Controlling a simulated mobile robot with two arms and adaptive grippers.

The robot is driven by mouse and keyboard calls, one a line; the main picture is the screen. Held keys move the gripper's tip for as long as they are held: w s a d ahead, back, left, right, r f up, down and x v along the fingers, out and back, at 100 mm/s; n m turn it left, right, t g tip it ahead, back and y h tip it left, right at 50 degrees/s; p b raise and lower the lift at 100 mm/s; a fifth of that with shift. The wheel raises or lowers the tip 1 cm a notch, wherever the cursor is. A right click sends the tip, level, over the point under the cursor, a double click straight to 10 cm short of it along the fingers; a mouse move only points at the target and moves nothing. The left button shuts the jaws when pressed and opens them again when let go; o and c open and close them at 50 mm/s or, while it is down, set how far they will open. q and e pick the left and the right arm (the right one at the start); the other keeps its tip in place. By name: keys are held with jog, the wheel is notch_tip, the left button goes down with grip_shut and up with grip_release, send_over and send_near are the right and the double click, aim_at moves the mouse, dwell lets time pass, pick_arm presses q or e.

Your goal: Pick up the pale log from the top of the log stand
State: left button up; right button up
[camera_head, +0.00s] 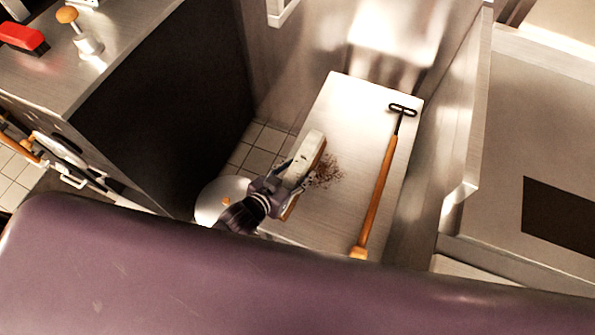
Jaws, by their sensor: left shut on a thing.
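A pale log (311,148), cream on top with a brown side, is at the left part of a steel-topped stand (350,108), the only thing here that fits the log stand. My left gripper (288,183) is shut on the log's near end, and its fingers hide part of it. The log slants from lower left to upper right. I cannot tell whether it touches the top or is slightly above it. My right gripper is not in view.
Brown crumbs (328,172) lie right of the log. A long tool with a wooden handle (377,190) and black head lies along the right side. Steel walls stand close behind and right. A round white surface (211,196) is at left.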

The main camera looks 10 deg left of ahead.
pick_arm(q)
jog(key=shift+c, duration=1.1)
grip_shut()
jog(key=shift+r, duration=0.15)
